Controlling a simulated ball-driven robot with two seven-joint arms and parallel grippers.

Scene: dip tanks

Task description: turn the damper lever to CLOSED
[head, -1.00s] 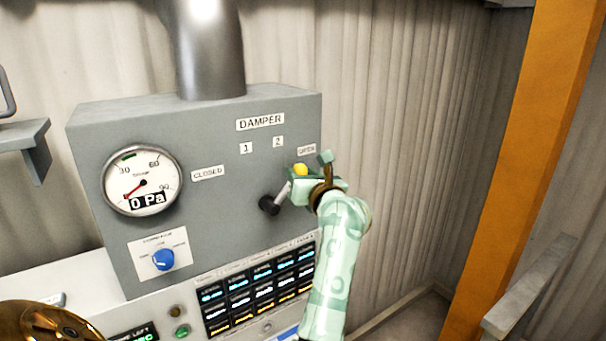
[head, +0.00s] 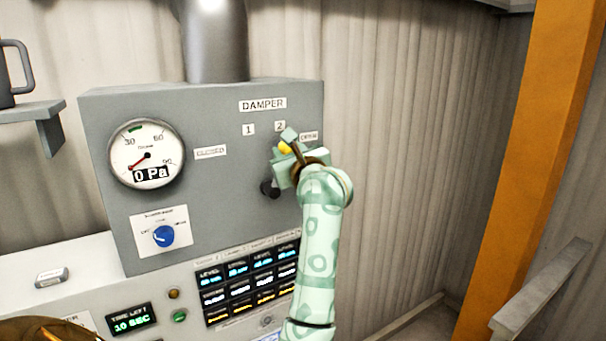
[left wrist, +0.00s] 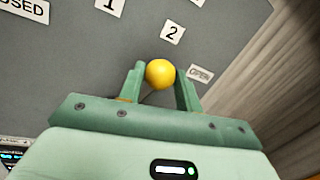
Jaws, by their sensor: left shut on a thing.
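The damper lever has a yellow knob (head: 285,147) and a black pivot hub (head: 270,188) on the grey damper box (head: 215,215). My left gripper (head: 287,150) is shut on the knob. In the left wrist view the knob (left wrist: 160,73) sits between the two green fingers. The lever points up and slightly right, near the 2 label (head: 280,126), between it and the OPEN label (head: 309,136). The CLOSED label (head: 210,152) is to the left of the hub. The lever's shaft is mostly hidden by my gripper. My right gripper is not in view.
A round gauge (head: 146,154) reading 0 Pa and a blue dial (head: 163,236) are on the box's left. A lit button panel (head: 250,282) is below. A shelf with a dark mug (head: 14,75) is at far left. An orange post (head: 530,150) stands at right.

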